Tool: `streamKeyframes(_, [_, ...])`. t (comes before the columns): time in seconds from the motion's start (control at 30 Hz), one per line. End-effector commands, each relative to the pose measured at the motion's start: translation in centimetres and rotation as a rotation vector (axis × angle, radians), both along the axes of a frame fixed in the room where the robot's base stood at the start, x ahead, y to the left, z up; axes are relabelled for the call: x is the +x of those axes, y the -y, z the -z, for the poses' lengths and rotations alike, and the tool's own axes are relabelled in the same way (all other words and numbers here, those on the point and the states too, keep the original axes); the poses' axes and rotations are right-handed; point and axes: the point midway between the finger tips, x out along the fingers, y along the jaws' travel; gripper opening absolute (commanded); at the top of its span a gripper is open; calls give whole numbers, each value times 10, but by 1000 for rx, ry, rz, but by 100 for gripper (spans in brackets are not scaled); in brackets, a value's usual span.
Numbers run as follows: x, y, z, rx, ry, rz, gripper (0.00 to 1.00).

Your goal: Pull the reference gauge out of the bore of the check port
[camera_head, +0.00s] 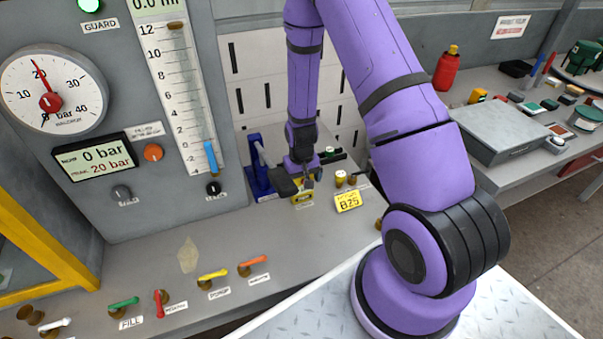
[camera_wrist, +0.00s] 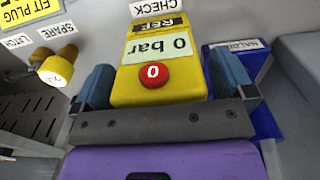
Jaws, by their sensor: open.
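The reference gauge (camera_wrist: 158,88) is a yellow block with a "REF" plate, a "0 bar" display and a red button marked 0. It fills the middle of the wrist view, below a "CHECK" label (camera_wrist: 156,8). In the head view only a bit of yellow (camera_head: 303,197) shows under my gripper (camera_head: 298,182). My gripper (camera_wrist: 162,82) is open, with one blue-grey finger on each side of the gauge. I cannot tell whether either finger touches it. The check port's bore is hidden behind the gauge, so how deep the gauge sits does not show.
A blue holder (camera_wrist: 243,90) stands close on the right of the gauge in the wrist view. A yellow plug (camera_wrist: 58,68) by the "SPARE" label is on the left. Coloured valve levers (camera_head: 210,275) line the bench front. A gauge panel (camera_head: 150,100) rises at left.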

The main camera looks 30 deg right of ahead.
Motion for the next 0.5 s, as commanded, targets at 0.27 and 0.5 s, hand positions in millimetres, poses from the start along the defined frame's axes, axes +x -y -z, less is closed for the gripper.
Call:
streamKeyframes(0.27, [0,0,3,0,1,0,100])
streamKeyframes(0.5, [0,0,2,0,1,1,59])
